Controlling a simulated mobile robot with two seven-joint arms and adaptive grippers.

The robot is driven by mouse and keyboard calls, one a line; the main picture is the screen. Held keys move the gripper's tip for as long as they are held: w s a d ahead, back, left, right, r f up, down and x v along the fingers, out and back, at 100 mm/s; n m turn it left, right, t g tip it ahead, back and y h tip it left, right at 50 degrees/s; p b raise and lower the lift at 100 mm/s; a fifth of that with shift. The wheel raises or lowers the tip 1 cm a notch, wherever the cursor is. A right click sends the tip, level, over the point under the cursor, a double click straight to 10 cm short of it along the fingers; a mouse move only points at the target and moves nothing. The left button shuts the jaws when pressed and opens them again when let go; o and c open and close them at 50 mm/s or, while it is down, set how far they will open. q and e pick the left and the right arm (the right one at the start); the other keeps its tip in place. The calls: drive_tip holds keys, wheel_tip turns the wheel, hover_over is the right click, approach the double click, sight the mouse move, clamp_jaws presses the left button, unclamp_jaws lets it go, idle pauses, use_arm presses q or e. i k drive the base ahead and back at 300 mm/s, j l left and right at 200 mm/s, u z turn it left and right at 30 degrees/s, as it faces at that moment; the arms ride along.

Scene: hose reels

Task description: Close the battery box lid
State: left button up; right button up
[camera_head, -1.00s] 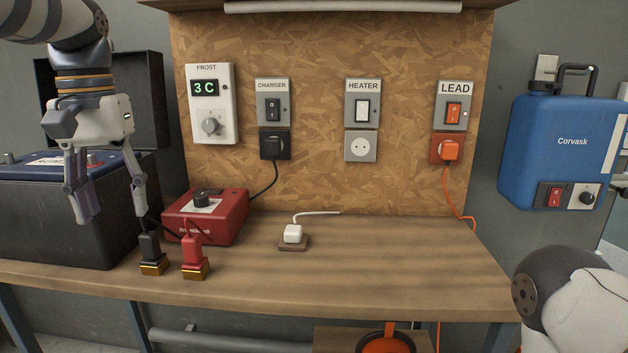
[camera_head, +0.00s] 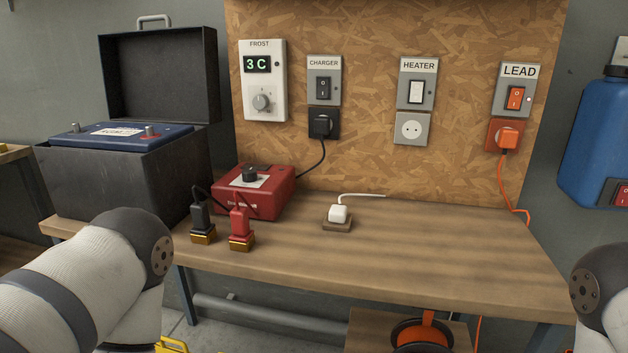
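The black battery box (camera_head: 110,180) stands at the left end of the bench. Its lid (camera_head: 160,78) is open and stands upright behind the box, with a handle (camera_head: 154,20) on its top edge. The blue-topped battery (camera_head: 115,137) shows inside the box, with a white label and two terminals. My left arm shows at the lower left, in front of the bench, but its gripper is out of view. My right arm shows only at the lower right edge, and its gripper is out of view too.
A red charger (camera_head: 253,195) sits right of the box. A black clamp (camera_head: 201,222) and a red clamp (camera_head: 241,230) stand near the bench's front edge. A white plug (camera_head: 338,214) lies mid-bench. The bench (camera_head: 430,250) is clear to the right.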

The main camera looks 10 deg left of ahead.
sight(167, 75)
drive_tip(key=u, duration=1.3)
drive_tip(key=i+j, duration=0.05)
